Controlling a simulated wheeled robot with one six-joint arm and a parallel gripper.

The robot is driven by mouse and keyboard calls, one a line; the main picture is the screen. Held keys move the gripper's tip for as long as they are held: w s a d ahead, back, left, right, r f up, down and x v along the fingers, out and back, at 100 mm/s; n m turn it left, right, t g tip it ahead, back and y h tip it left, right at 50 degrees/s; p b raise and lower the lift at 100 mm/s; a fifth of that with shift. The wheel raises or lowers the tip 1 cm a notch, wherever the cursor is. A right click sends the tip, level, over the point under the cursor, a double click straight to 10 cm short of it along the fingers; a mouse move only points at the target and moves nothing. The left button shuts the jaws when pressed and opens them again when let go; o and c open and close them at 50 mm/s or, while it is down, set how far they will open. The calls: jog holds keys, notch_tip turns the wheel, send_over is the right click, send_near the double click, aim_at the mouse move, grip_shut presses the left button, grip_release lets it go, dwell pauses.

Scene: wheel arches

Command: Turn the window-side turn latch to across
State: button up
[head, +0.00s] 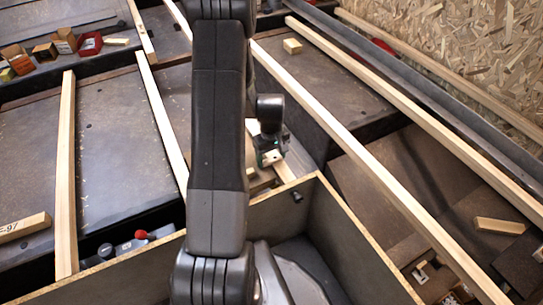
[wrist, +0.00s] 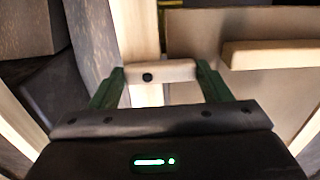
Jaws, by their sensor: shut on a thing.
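The turn latch (wrist: 172,71) is a short pale wooden bar with a dark round screw head, seen in the wrist view. It lies crosswise over a pale wooden strip (wrist: 138,30) running up the picture. My gripper (wrist: 160,80) has green fingers, one at each end of the bar, and is shut on it. In the head view my gripper (head: 271,155) is low behind my arm, near the corner of a wooden-walled box. The latch is mostly hidden there. I cannot tell from these frames which side is the window side.
Long pale battens (head: 330,125) run across the dark floor panels. The box's plywood wall (head: 352,245) stands close to my gripper. Small boxes and a red item (head: 89,43) sit at the upper left. A chipboard wall (head: 470,50) closes the upper right.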

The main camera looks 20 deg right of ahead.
aim_at(271, 159)
jog(key=o, duration=1)
notch_tip(271, 159, up, 14)
jog(key=p, duration=0.4)
jog(key=shift+f, duration=0.1)
notch_tip(271, 159, down, 14)
jog(key=b, duration=0.4)
